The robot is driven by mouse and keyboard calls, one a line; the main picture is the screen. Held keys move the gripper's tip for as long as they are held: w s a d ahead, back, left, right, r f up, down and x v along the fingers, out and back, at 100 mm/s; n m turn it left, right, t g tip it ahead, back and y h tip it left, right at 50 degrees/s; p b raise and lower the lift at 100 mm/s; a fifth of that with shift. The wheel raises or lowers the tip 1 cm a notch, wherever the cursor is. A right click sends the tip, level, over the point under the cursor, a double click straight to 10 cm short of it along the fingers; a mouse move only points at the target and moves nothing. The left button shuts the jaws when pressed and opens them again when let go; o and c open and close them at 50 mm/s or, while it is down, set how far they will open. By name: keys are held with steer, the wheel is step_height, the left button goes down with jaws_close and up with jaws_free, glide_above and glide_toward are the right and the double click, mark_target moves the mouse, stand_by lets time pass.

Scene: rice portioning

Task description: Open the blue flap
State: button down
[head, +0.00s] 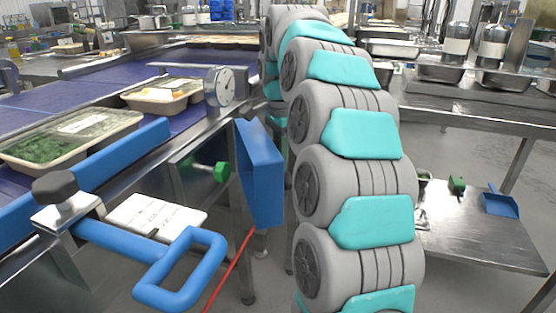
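A flat blue panel (262,178), which looks like the blue flap, stands upright at the near end of the conveyor line, just left of the grey and teal arm segments. Its broad face is turned partly toward me, and I cannot tell how it is hinged or whether it is open. A blue loop handle (182,270) on a blue bar sticks out at the lower left, beside a black knob (54,187). My gripper does not show in the head view, so its relation to the flap is hidden.
Trays of food (70,140) sit on the purple conveyor (105,93). A round dial (220,86) and a green knob (221,171) are near the flap. A low metal table (480,232) with a blue dustpan (500,204) stands at the right. Grey floor shows between.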

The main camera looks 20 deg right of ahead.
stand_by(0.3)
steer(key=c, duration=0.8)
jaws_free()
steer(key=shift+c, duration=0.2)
